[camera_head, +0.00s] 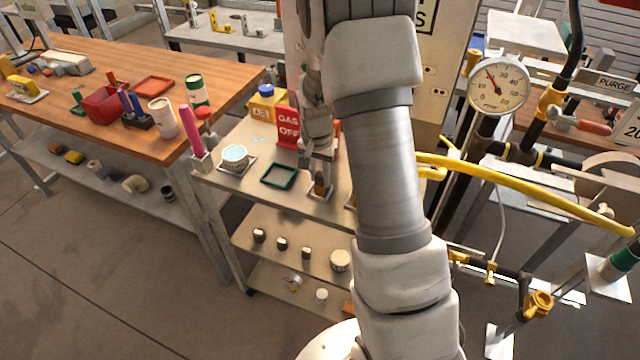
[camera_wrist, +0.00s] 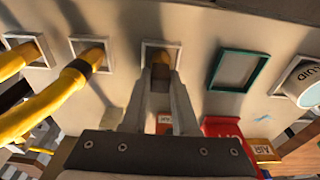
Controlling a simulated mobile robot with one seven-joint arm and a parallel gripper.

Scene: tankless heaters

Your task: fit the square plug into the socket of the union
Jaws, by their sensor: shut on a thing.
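My gripper (camera_wrist: 160,72) points down at the cart top, with its fingers shut on a small brass-brown piece (camera_wrist: 160,56), which I take for the square plug. The piece is in a white-rimmed square holder (camera_wrist: 146,44). In the head view the gripper (camera_head: 320,172) is partly hidden behind my arm, and the brass piece (camera_head: 320,188) shows just below the fingers. The piece's shape is mostly covered by the fingers. A brass fitting (camera_head: 538,303) on the dark pipe at the lower right may be the union; I cannot make out its socket.
An empty green-rimmed tray (camera_head: 278,176), a round tin (camera_head: 235,156) and a red GAS OFF sign (camera_head: 288,128) stand near my gripper. A yellow hose (camera_head: 520,185) and a gauge (camera_head: 498,86) are at the right.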

